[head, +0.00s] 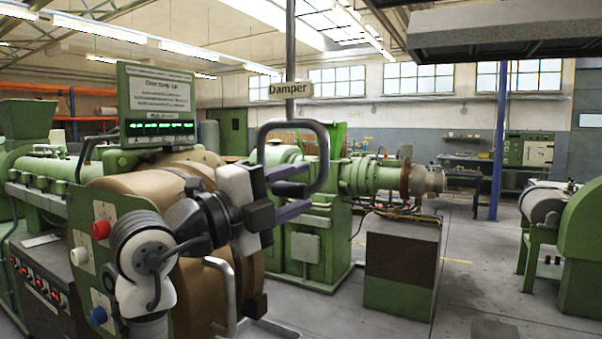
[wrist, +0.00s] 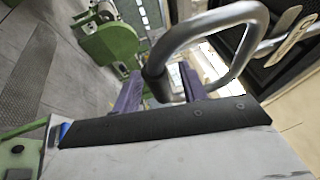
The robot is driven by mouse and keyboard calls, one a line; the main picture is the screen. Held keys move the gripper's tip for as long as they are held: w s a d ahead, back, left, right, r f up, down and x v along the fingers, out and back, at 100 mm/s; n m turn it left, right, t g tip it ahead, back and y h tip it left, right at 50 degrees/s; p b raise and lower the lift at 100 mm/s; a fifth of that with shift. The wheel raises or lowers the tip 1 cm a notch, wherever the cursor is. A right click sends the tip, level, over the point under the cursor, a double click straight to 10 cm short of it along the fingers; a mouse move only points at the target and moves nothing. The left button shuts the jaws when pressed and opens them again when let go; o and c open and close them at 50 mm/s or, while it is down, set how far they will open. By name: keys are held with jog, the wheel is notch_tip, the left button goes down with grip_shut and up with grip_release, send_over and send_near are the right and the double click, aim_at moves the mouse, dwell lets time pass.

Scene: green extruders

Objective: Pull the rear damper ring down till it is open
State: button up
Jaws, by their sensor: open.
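The damper ring is a grey metal loop (head: 290,124) with a black grip (head: 290,189) on its lower bar. It hangs at a vertical rod (head: 290,60) that carries a "Damper" sign (head: 291,89). My gripper (head: 310,186) is open, with one purple finger above the black grip and one below it. In the wrist view, the loop (wrist: 215,24) rises in front of my gripper (wrist: 160,86), and the black grip (wrist: 157,84) lies between the two purple fingers. I cannot tell whether either finger touches the grip.
A green console with a screen (head: 157,90) and a large brown roller (head: 150,180) stand close on the left, beside my arm. Green extruder machinery (head: 310,235) stands behind the ring.

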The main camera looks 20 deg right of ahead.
jog(key=shift+x, duration=0.8)
jog(key=shift+c, duration=0.4)
grip_shut()
